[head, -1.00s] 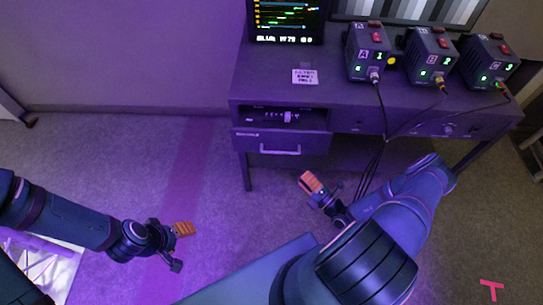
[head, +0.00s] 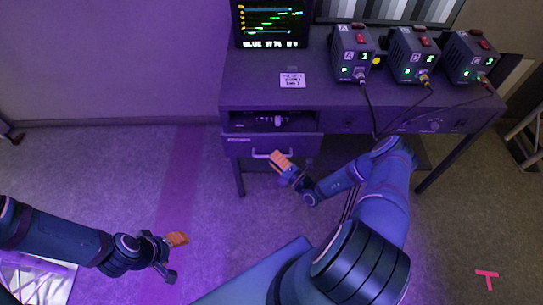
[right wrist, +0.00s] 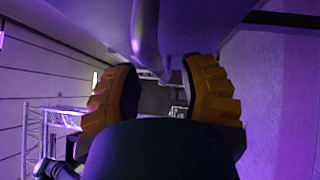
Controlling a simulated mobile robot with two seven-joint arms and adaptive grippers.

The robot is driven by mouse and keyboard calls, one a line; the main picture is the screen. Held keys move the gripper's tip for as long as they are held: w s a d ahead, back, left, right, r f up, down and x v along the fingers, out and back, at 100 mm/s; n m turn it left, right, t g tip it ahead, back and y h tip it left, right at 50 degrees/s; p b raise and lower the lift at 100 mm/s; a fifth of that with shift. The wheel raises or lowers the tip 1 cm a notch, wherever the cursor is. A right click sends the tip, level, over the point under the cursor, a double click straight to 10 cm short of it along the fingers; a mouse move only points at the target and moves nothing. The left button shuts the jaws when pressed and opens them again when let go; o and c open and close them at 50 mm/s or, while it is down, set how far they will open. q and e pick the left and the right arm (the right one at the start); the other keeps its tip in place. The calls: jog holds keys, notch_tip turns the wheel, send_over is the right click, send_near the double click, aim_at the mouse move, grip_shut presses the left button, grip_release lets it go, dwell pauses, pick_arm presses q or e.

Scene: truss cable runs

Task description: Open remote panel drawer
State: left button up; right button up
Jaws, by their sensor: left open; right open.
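The drawer (head: 240,148) is under the left end of the desk, with a pale bar handle on its front. My right gripper (head: 283,163) is open at the right part of the handle (head: 259,156). In the right wrist view the handle bar (right wrist: 146,40) runs between the two orange fingertips (right wrist: 160,90), and I cannot tell whether they touch it. The drawer front looks slightly out from the desk, but I cannot tell for sure. My left gripper (head: 174,255) is open and empty, low over the floor at the left.
The desk (head: 310,95) carries a monitor (head: 270,22) and three boxes, A (head: 352,55), B (head: 412,55) and C (head: 470,58), with cables hanging in front. An open shelf (head: 270,121) is above the drawer.

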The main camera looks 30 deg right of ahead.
jog(key=shift+x, duration=0.9)
grip_shut()
